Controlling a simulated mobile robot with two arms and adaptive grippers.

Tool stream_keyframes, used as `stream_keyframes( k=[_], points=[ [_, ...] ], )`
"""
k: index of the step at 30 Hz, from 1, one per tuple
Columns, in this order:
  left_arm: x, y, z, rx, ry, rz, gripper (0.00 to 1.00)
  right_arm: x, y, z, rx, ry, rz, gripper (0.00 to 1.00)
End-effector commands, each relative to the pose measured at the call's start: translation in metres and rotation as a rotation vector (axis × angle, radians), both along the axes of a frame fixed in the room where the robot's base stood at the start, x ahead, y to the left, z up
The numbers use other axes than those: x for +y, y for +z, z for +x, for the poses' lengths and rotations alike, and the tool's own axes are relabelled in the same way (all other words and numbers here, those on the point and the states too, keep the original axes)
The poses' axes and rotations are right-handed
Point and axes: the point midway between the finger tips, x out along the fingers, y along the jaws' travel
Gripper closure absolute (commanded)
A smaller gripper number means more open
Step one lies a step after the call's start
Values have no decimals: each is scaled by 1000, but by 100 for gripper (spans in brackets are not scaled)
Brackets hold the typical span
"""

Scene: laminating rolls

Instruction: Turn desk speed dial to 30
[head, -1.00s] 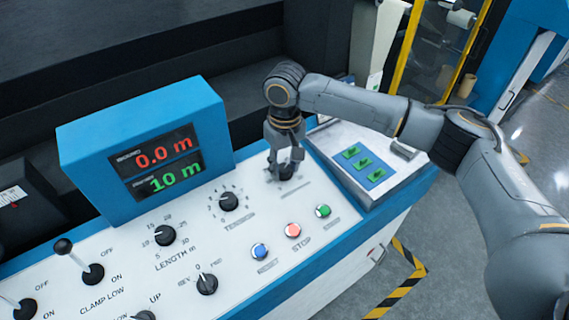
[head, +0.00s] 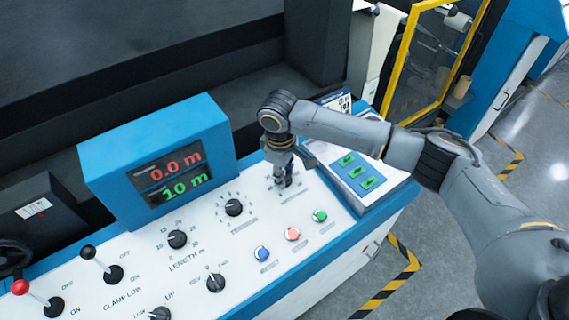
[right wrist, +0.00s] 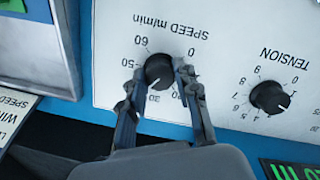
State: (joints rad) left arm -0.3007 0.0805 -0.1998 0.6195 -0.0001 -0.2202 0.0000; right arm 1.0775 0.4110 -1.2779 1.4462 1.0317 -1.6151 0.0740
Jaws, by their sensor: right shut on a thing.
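The speed dial (right wrist: 159,71) is a round black knob with a white pointer line, on the white panel. The right wrist view shows it upside down, with 0, 20, 30, 50 and 60 readable around it. Its pointer faces down and slightly left, close to the 30; the exact reading is hard to tell. My right gripper (right wrist: 158,73) is shut on the knob, one finger on each side, and the fingers cover some of the scale. In the head view my right gripper (head: 283,184) hides most of the dial. My left gripper is not in view.
The tension dial (head: 234,207) is left of the gripper. The blue (head: 262,254), red (head: 292,233) and green (head: 320,216) buttons lie in front. The display box (head: 158,165) reads 0.0 m and 10 m. Green switches (head: 357,171) sit to the right.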

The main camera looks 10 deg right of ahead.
Motion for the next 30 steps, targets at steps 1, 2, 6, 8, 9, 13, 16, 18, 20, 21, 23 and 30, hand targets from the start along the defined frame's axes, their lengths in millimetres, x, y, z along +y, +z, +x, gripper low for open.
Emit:
stream_keyframes(
  k=[1,2,6,8,9,13,16,18,20,21,23,30],
  points=[
    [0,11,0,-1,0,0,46,0,2,-3,6,42,-10,100],
    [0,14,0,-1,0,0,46,-1,2,-3,4,70,-15,100],
    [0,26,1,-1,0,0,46,0,1,-3,-4,198,-35,100],
    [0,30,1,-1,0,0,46,0,1,-3,-8,250,-43,100],
    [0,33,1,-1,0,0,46,0,0,-4,-10,283,-49,100],
    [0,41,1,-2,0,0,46,0,-1,-4,-16,380,-64,100],
    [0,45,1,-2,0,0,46,0,-2,-4,-20,443,-75,100],
    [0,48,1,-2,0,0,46,0,-2,-4,-23,480,-81,100],
    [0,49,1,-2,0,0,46,0,-3,-4,-24,507,-86,100],
    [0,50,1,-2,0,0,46,0,-3,-4,-24,521,-88,100],
    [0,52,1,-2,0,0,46,0,-3,-4,-26,542,-91,100],
    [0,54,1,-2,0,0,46,0,-4,-4,-29,582,-99,100]
  ],
)
